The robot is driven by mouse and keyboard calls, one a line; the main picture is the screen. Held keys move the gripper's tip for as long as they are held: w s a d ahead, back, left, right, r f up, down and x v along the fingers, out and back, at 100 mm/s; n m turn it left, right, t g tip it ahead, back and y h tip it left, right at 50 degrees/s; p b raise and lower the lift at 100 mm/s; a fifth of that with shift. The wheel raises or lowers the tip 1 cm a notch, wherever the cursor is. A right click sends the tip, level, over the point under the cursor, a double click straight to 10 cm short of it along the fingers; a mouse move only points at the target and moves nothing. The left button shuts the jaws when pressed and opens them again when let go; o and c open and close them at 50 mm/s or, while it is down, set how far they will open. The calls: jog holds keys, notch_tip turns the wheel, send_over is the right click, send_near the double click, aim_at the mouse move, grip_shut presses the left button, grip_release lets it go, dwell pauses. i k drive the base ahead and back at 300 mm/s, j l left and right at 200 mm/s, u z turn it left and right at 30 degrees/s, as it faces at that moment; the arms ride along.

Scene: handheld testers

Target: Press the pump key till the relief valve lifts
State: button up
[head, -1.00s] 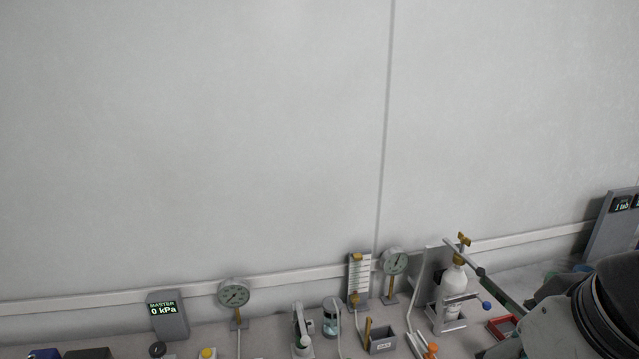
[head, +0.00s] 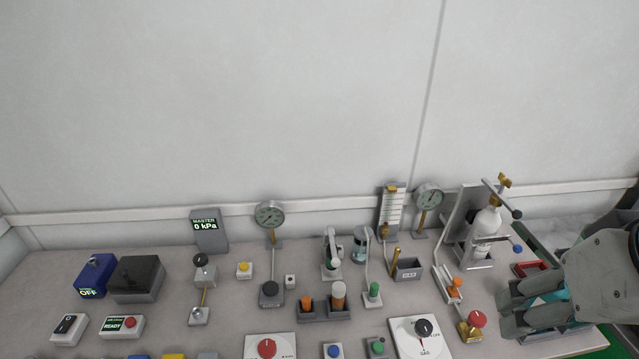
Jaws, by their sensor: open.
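My gripper (head: 508,308) is at the right of the head view, fingers spread and empty, above the bench's right part. Its fingertips are beside a brass block with a red knob (head: 476,320). No label marks a pump key or relief valve. Possible keys are a yellow button (head: 244,268), a blue button (head: 333,350) and a green button (head: 377,345). A grey display (head: 208,230) reads "MASTER 0 kPa". A dial gauge (head: 269,213) stands beside it, with a tube down to a dark round fitting (head: 270,290). The valve's state cannot be told.
The bench (head: 130,230) is crowded. A white bottle in a metal stand (head: 484,235) and a red tray (head: 529,268) are near my gripper. A second gauge (head: 429,196) stands at the back. A blue box (head: 95,275) reads "OFF" at left. The wall is behind.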

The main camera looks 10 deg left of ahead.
aim_at(270, 289)
jog(key=u, duration=0.95)
